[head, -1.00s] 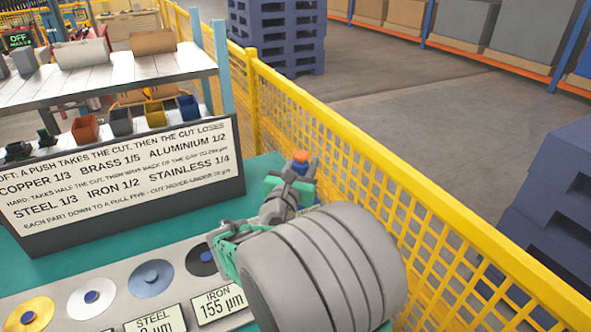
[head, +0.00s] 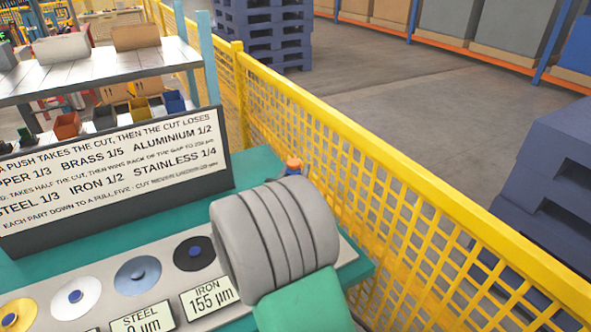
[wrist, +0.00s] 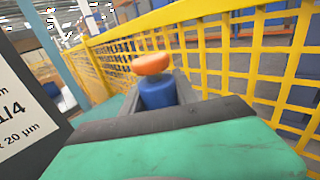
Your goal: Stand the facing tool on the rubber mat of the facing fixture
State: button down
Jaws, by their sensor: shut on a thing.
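The facing tool (wrist: 157,92) has a blue body and an orange cap, and it stands roughly upright in the wrist view. My gripper (wrist: 160,108) is shut on its blue body, with the grey fingers at its sides. In the head view only the orange cap of the tool (head: 293,165) shows, beyond my grey arm link, which hides my gripper. The tool's lower end is hidden in both views. I cannot make out the rubber mat of the facing fixture in either view.
A grey plate (head: 110,308) on the teal bench carries several discs, including a black one (head: 193,253), with labels in front. A sign board (head: 115,180) stands behind them. A yellow mesh fence (head: 400,190) runs close along the right, near my arm and gripper.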

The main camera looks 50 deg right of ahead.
jog(key=c, duration=0.9)
grip_release()
jog(key=shift+f, duration=0.1)
jog(key=shift+c, duration=0.2)
jog(key=shift+s+a, duration=0.1)
jog(key=shift+a, duration=0.15)
jog(key=v, duration=1.1)
jog(key=shift+s+a, duration=0.2)
jog(key=shift+s, duration=0.05)
